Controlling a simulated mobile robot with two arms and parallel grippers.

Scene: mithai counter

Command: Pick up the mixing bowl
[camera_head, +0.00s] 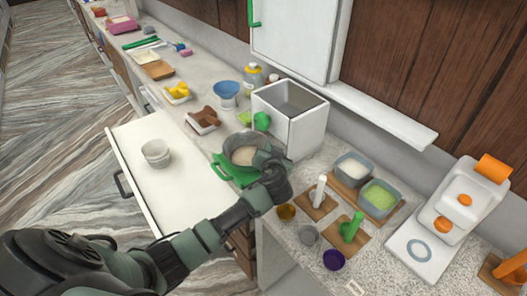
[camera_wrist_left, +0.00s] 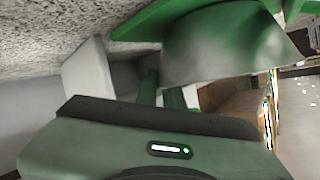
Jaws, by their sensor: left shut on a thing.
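The mixing bowl (camera_head: 231,146) is a round grey metal bowl with something pale in it, at the middle of the counter in the head view. It is over a green board (camera_head: 226,172); I cannot tell if it touches it. My left gripper (camera_head: 262,154) is at the bowl's right side, shut on it; the wrist and hand hide that part of the rim. In the left wrist view, the bowl's curved wall (camera_wrist_left: 225,45) shows green and shiny beyond the gripper fingers (camera_wrist_left: 162,90). My right gripper is not in view.
An open white box (camera_head: 305,122) stands just behind the bowl. Tubs (camera_head: 379,198), small cups (camera_head: 333,260) and a white machine (camera_head: 440,215) crowd the counter to the right.

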